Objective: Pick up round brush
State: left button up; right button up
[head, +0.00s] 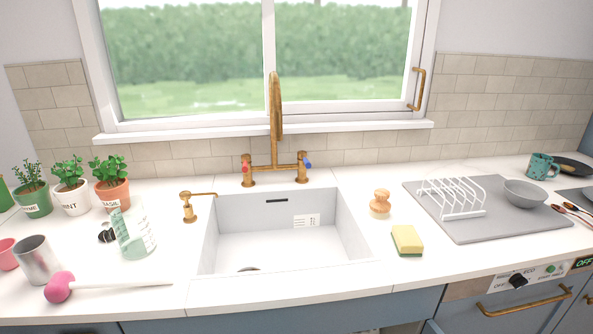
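A small round brush (380,203) with a light wooden knob-shaped top stands on the white counter, just right of the sink. It looks upright, and its lower part is pale. It stands apart from the sponge in front of it. Neither of my grippers shows in the head view, so I cannot see whether they are open or shut.
A yellow-green sponge (407,240) lies in front of the brush. The white sink (290,246) is to the left, and a grey mat (478,229) with a white rack (451,198) and a grey bowl (525,194) is to the right. A brass tap (275,130) rises behind the sink.

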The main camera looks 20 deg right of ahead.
aim_at(380, 209)
jog(key=i+l+z, duration=0.2)
jog(key=z, duration=0.3)
jog(key=i+l+z, duration=0.2)
jog(key=l+z, duration=0.15)
jog(key=z, duration=0.15)
jog(key=i+l+z, duration=0.15)
jog(key=i+z, duration=0.15)
jog(key=z, duration=0.2)
